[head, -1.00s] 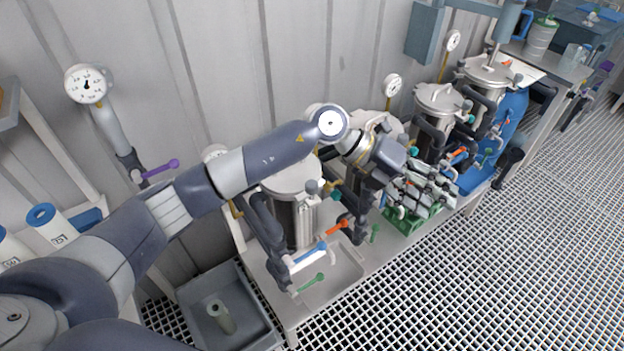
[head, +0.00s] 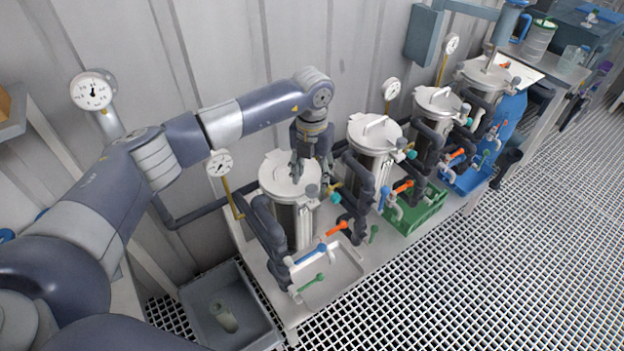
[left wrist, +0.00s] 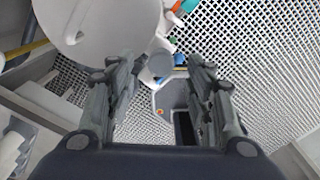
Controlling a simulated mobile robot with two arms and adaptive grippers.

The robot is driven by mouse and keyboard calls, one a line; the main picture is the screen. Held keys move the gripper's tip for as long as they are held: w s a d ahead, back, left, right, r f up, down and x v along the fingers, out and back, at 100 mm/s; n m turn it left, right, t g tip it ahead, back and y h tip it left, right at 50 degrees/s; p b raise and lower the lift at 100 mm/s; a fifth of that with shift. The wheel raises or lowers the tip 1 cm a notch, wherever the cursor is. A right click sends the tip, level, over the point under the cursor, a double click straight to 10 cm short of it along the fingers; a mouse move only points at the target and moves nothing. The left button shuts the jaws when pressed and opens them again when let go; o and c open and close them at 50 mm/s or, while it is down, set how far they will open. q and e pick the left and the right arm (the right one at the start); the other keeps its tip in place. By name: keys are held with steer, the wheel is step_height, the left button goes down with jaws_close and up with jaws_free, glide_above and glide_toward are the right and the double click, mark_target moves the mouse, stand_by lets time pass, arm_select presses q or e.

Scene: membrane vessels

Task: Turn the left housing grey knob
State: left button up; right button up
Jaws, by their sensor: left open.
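The left housing (head: 300,228) is a steel vessel with a pale round lid (head: 281,175) at the left end of the bench. Its grey knob (head: 313,191) sits beside the lid's right edge. In the left wrist view the lid (left wrist: 90,25) is at the upper left and the round grey knob (left wrist: 160,62) shows between the fingertips. My left gripper (head: 312,180) points down just above the knob with its fingers apart; it also shows in the left wrist view (left wrist: 163,68). It holds nothing. I cannot tell whether either finger touches the knob. My right gripper is not in view.
More steel housings (head: 374,150) stand to the right along the bench. A pressure gauge (head: 219,164) stands close to the lid's left. Blue, orange and green valve handles (head: 311,254) stick out in front. A grey bin (head: 262,318) is at the lower left.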

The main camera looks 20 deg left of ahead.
mark_target(312, 187)
arm_select(q)
steer(key=shift+f+p, duration=0.45)
steer(key=shift+f, duration=1.55)
steer(key=c, duration=1.1)
